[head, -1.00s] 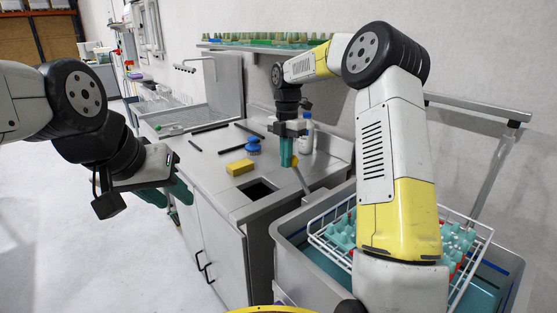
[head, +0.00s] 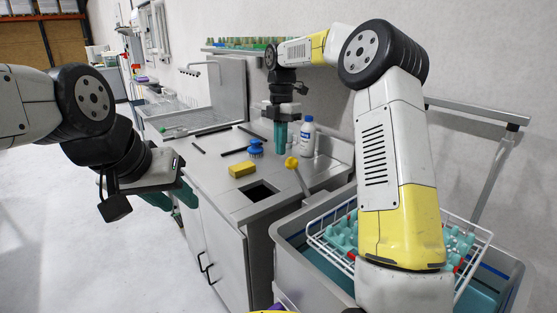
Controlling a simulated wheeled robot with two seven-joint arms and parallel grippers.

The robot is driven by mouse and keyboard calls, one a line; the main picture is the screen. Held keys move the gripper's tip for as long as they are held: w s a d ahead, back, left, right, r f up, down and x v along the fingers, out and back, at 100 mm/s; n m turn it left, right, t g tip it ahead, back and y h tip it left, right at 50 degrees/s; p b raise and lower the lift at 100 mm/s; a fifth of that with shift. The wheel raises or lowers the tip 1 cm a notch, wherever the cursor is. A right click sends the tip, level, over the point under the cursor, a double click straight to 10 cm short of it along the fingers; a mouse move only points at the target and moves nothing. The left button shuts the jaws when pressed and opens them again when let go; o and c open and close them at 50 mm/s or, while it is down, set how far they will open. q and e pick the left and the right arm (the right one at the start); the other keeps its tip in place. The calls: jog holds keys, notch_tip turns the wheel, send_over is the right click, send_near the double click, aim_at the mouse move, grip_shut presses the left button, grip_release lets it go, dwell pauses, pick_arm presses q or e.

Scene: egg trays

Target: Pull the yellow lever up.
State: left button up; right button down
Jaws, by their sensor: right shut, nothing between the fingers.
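The yellow lever (head: 291,162) shows as a yellow knob on a thin metal rod, rising at a tilt beside the counter's right front edge, next to the grey basin. My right gripper (head: 280,152) has teal fingers pointing down over the counter, behind and a little left of the knob. Its fingers are together and empty, apart from the lever in the picture. My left gripper (head: 178,203) hangs at the left in front of the cabinet, away from the lever. Its fingers are partly hidden behind its own wrist.
The counter (head: 225,212) holds a yellow sponge (head: 241,169), a blue brush (head: 255,149), dark rods and a white bottle (head: 307,137). A square hole opens near its front. The grey basin (head: 290,257) holds a white wire rack (head: 330,255) with teal egg trays.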

jog(key=shift+w+r, duration=0.15)
jog(key=shift+r, duration=1.45)
jog(key=s+d+r+m+t, duration=0.2)
jog(key=s+r+m, duration=0.1)
jog(key=s+m, duration=0.4)
jog(key=s+d+r+m+t, duration=0.2)
jog(key=s+r+m, duration=0.25)
jog(key=s, duration=0.45)
jog(key=s+d+f+m+t+y, duration=0.1)
jog(key=s+f+m, duration=0.2)
jog(key=s+m, duration=0.4)
jog(key=s+d+f+m+t+y, duration=0.1)
jog(key=s+d+f+m+t, duration=0.1)
jog(key=s+f+m, duration=0.2)
jog(key=s+m, duration=0.3)
jog(key=s, duration=0.1)
jog(key=shift+s+f+m, duration=0.1)
jog(key=shift+m, duration=0.15)
